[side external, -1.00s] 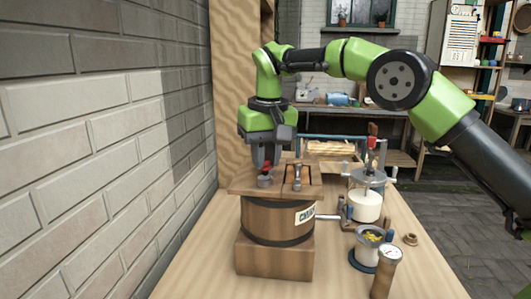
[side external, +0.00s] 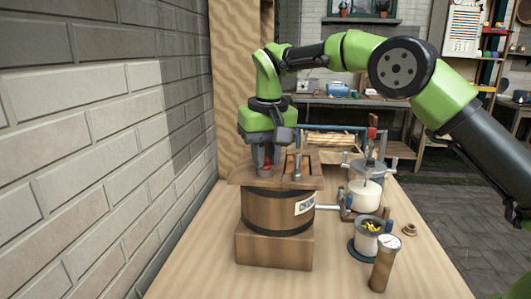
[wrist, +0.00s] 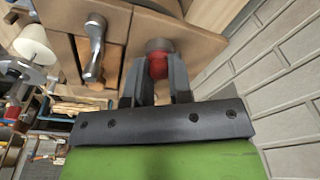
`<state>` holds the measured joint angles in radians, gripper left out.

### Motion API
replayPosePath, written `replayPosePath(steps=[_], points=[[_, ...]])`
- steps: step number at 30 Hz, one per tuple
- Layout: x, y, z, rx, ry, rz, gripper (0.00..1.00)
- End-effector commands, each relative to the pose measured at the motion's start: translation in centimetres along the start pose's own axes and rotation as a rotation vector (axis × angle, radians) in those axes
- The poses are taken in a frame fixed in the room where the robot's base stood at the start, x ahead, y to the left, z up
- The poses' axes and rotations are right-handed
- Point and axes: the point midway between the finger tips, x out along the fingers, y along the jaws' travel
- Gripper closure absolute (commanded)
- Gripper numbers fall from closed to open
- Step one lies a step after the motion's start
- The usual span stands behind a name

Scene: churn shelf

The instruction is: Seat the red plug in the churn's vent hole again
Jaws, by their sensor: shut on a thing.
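The wooden churn (side external: 272,211) stands on a wooden block on the table, with a flat wooden lid (side external: 312,182) on top. My gripper (side external: 264,168) points down over the left part of the lid. It is shut on the red plug (side external: 266,168), which also shows between the fingers in the wrist view (wrist: 158,68). A round grey vent collar (wrist: 159,45) sits directly at the plug's end. The plug looks in line with the collar and touching or nearly touching it. The hole itself is hidden, so I cannot tell how deep the plug is.
A metal handle (wrist: 94,45) rises from the lid beside the plug. To the right stand a glass jar churn (side external: 365,195), a cup with yellow bits (side external: 368,240) and a wooden cylinder with a gauge (side external: 385,265). A brick wall (side external: 100,150) is close on the left.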

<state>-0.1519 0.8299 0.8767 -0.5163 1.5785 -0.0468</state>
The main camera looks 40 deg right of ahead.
Motion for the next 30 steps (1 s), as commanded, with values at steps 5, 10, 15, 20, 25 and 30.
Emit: replayPosePath(steps=[5,10,15,20,25,30], points=[[-0.1,0.0,-0.02,0.0,0.0,0.0,1.0],[-0.1,0.01,-0.02,0.0,0.0,0.0,0.78],[-0.1,0.0,-0.02,0.0,0.0,0.0,0.51],[-0.1,0.01,-0.02,0.0,0.0,0.0,0.53],[-0.1,0.01,-0.02,0.0,0.0,0.0,0.71],[-0.13,0.01,-0.02,0.0,0.0,0.0,0.71]])
